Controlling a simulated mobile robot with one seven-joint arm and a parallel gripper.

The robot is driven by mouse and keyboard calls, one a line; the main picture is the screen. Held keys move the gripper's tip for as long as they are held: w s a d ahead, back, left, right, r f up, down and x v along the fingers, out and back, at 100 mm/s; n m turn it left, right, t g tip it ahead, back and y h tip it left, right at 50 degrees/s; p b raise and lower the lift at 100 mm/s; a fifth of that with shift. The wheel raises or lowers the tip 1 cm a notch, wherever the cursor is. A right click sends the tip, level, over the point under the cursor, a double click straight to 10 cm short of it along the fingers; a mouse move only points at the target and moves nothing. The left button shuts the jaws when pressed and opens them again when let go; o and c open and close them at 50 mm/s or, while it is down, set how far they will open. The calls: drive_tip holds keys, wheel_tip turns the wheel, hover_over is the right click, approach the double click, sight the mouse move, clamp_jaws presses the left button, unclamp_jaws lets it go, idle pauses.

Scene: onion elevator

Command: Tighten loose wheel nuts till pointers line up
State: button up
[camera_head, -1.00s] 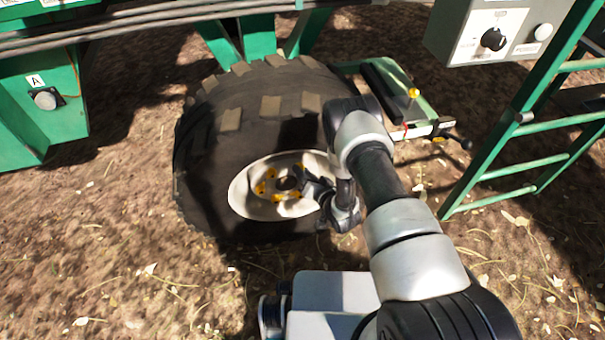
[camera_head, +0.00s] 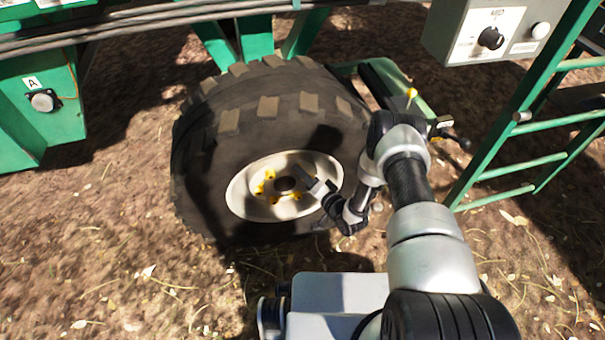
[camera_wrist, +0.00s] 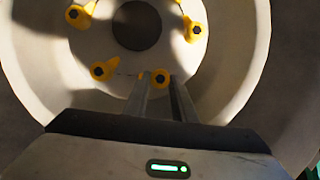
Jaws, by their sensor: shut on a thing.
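The wheel's pale rim (camera_head: 245,200) carries nuts with yellow pointers around a dark hub hole (camera_head: 284,184); the rim also shows in the wrist view (camera_wrist: 38,70). My gripper (camera_wrist: 160,88) reaches in from the bottom of the wrist view, its narrow fingers either side of the lower-right nut (camera_wrist: 160,77). It is shut on this nut. The other visible pointers are at upper left (camera_wrist: 78,15), upper right (camera_wrist: 196,30) and lower left (camera_wrist: 103,70), and tilt in different directions. In the head view my gripper (camera_head: 303,174) is at the right side of the hub, partly hiding it.
The big treaded tyre (camera_head: 205,160) surrounds the rim. A green ladder (camera_head: 510,130) and a grey control box (camera_head: 478,35) stand at right, a green frame (camera_head: 40,110) at left. Open leaf-strewn ground (camera_head: 110,250) lies in front.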

drive_tip(key=o, duration=1.1)
drive_tip(key=shift+s, duration=0.1)
drive_tip(key=p+v, duration=0.4)
drive_tip(key=v, duration=1.3)
drive_tip(key=shift+s+d, duration=0.15)
